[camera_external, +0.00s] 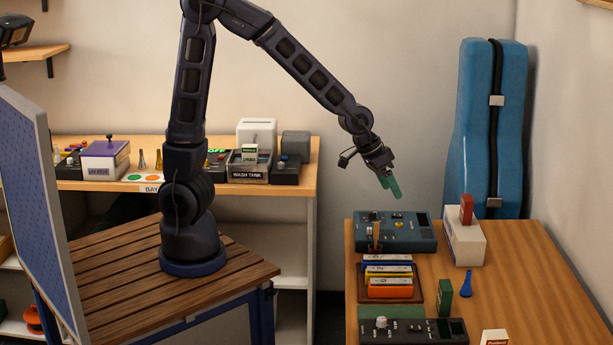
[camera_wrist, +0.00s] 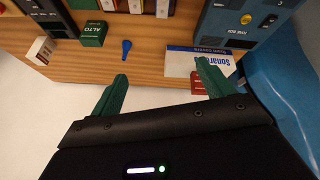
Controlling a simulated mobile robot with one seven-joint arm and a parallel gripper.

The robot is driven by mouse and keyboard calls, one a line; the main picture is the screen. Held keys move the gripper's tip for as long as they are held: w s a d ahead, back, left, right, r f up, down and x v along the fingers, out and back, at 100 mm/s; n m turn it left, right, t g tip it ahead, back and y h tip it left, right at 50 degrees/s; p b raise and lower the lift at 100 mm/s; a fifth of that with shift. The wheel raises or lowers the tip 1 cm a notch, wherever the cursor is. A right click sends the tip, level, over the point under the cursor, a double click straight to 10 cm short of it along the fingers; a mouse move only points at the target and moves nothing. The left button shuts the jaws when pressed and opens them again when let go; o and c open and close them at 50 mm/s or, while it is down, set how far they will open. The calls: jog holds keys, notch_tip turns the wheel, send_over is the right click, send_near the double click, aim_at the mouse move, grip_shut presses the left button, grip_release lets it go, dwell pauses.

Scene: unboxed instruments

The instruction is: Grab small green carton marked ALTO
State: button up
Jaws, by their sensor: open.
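The small green carton marked ALTO (camera_wrist: 93,34) stands on the wooden table in the wrist view, at the upper left, with its label readable. In the external view it is the small upright green box (camera_external: 443,297) between the stacked cartons and the blue peg-like piece. My gripper (camera_wrist: 160,88) has green fingers spread wide with nothing between them. In the external view my gripper (camera_external: 391,187) hangs in the air above the back of the table, well above and behind the carton.
A blue pear-shaped piece (camera_external: 466,284) lies right of the carton. A tray of stacked coloured cartons (camera_external: 418,290) is to its left. A white box with a red item (camera_external: 464,242) and a blue-grey device (camera_external: 409,242) stand behind. A dark device (camera_external: 450,331) is in front.

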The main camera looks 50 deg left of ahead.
jog(key=s+d+f+m, duration=0.2)
jog(key=s+d+f, duration=0.1)
jog(key=d+f, duration=0.65)
jog(key=m, duration=0.1)
send_near(440, 288)
notch_tip(440, 288, down, 2)
jog(key=shift+t+h, duration=0.3)
jog(key=shift+t, duration=0.1)
jog(key=shift+s+x, duration=0.2)
jog(key=shift+x, duration=1.2)
jog(key=shift+s+x, duration=0.15)
jog(key=shift+x, duration=1.25)
jog(key=shift+w+d+r+x, duration=0.1)
jog(key=shift+w+x, duration=0.05)
jog(key=shift+x, duration=1.25)
jog(key=shift+w+d+r+x, duration=0.1)
jog(key=shift+d+x, duration=0.05)
jog(key=shift+x, duration=1.3)
jog(key=shift+r, duration=0.1)
jog(key=c, duration=1.1)
